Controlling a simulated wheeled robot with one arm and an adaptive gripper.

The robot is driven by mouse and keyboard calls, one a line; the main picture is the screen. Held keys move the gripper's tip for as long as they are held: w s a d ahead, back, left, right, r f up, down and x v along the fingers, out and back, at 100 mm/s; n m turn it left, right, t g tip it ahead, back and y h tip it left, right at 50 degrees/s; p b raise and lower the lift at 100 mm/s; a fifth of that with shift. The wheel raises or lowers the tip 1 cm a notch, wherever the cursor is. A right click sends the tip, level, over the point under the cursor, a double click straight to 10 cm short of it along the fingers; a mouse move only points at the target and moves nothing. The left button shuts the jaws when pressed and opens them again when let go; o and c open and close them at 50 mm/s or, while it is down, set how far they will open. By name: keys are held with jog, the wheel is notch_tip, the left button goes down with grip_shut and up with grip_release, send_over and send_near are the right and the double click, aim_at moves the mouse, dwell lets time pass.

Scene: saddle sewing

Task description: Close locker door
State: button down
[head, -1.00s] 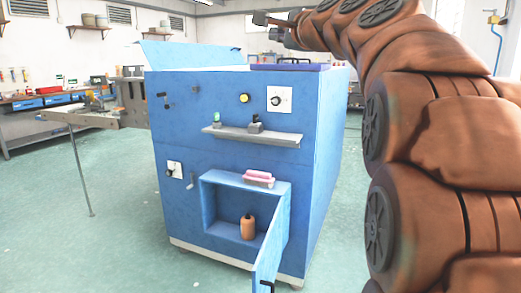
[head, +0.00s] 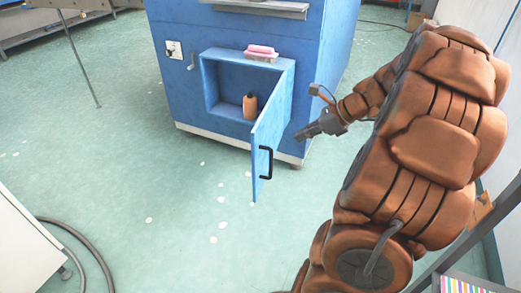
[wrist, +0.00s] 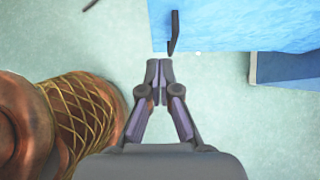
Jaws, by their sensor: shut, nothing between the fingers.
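The locker door (head: 268,135) stands open, swung outward from the right side of a recess low in a blue cabinet. Its black handle (head: 266,163) is on the outer face near the free edge. My gripper (head: 300,136) is shut and empty, to the right of the door and apart from it. In the wrist view my gripper (wrist: 160,64) points at the door's edge, and the handle (wrist: 173,33) is just ahead of the fingertips. The door also shows there as a blue panel (wrist: 225,25).
An orange bottle (head: 250,106) stands inside the locker recess (head: 210,85). A pink item (head: 261,49) lies on the ledge above it. The blue cabinet (head: 235,30) stands behind my gripper. The green floor in front is clear apart from small white spots.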

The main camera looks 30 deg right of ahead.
aim_at(255, 155)
jog(key=b+x, duration=0.1)
jog(key=x, duration=0.3)
jog(key=a+b+x, duration=0.1)
jog(key=x, duration=0.3)
jog(key=a+r+b+x, duration=0.1)
jog(key=x, duration=0.4)
jog(key=shift+w+a+r, duration=0.15)
jog(key=shift+w+a, duration=0.05)
jog(key=shift+w, duration=0.15)
